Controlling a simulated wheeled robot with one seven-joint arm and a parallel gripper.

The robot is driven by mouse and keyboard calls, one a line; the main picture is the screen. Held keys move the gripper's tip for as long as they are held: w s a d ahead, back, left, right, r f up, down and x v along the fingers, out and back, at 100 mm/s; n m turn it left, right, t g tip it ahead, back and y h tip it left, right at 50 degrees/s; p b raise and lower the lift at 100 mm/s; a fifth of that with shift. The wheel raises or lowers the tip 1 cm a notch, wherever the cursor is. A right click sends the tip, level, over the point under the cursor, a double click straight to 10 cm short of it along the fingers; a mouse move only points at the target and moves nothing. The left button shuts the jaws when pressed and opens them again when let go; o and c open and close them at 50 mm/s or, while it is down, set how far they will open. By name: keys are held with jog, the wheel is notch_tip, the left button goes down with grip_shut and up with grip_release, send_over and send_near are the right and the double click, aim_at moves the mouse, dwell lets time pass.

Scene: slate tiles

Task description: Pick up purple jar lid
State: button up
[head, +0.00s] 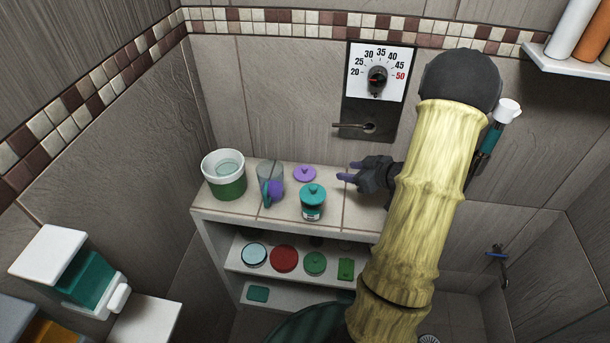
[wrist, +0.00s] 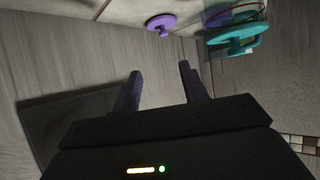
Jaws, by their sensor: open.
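The purple jar lid (head: 305,174) lies on the tiled shelf top, a flat disc with a small knob. It also shows in the wrist view (wrist: 161,23) near the top edge, beyond my fingertips. A gap separates fingers and lid. In the wrist view my two fingers (wrist: 159,72) stand apart with nothing between them.
A teal-lidded jar (head: 312,205) stands just in front of the lid. A clear jug with purple (head: 271,185) and a green-and-white bucket (head: 224,176) stand left. A wall thermostat panel (head: 376,85) with a lever is behind. Lower shelves hold several round lids.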

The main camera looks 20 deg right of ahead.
jog(key=shift+s+f, duration=0.1)
jog(key=shift+s, duration=0.1)
jog(key=p, duration=0.1)
send_near(305, 167)
jog(key=x, duration=0.2)
jog(key=shift+w+d+f, duration=0.1)
jog(key=shift+w+f, duration=0.1)
jog(key=shift+w, duration=0.05)
dwell(0.4)
jog(key=shift+w+a+f, duration=0.1)
jog(key=shift+w+a, duration=0.15)
jog(key=p+x, duration=0.1)
jog(key=x, duration=0.3)
jog(key=shift+w+a+f+p, duration=0.1)
jog(key=shift+w+a+p, duration=0.1)
jog(key=shift+p, duration=0.1)
